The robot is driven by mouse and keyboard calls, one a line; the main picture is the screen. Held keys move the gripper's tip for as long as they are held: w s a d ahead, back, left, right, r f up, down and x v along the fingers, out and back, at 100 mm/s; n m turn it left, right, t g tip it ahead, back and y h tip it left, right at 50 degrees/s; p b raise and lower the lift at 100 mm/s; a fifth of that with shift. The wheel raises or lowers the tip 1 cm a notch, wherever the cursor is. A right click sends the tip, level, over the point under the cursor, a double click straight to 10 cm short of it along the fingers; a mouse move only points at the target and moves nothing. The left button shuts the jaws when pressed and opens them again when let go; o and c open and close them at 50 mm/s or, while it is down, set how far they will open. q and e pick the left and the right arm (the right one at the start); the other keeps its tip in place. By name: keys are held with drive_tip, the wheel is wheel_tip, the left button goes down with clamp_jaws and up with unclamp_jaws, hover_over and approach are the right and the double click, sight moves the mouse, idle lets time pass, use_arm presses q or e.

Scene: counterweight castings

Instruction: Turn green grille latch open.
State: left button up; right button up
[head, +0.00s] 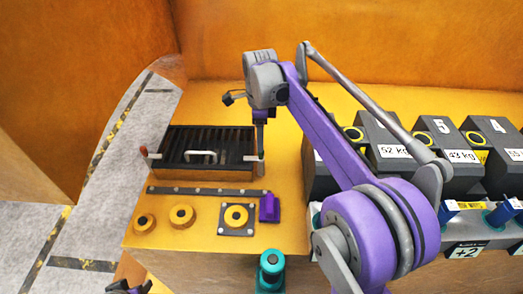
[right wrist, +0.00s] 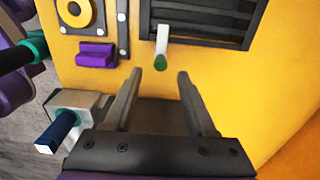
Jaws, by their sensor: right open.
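The grille (head: 185,138) is a dark slatted panel in a box on the yellow bench; its slats also show in the right wrist view (right wrist: 215,15). The green grille latch (right wrist: 161,48), a pale lever with a green tip, sits at the grille's edge. In the head view the latch (head: 251,158) is partly hidden by my gripper. My right gripper (right wrist: 160,73) is open and empty; the green tip lies just beyond the gap between its fingers. It also shows in the head view (head: 261,148). A part of what seems my left gripper (head: 130,288) shows at the bottom edge.
A red-tipped latch (head: 144,152) is on the grille's left side, and a white handle (head: 201,156) at its middle. A purple block (head: 269,208) and yellow rings (head: 182,215) lie in front. Dark counterweights (head: 440,140) stand right.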

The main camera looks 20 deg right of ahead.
wheel_tip(320, 180, down, 6)
drive_tip(key=shift+d+f, duration=0.1)
clamp_jaws()
idle(0.5)
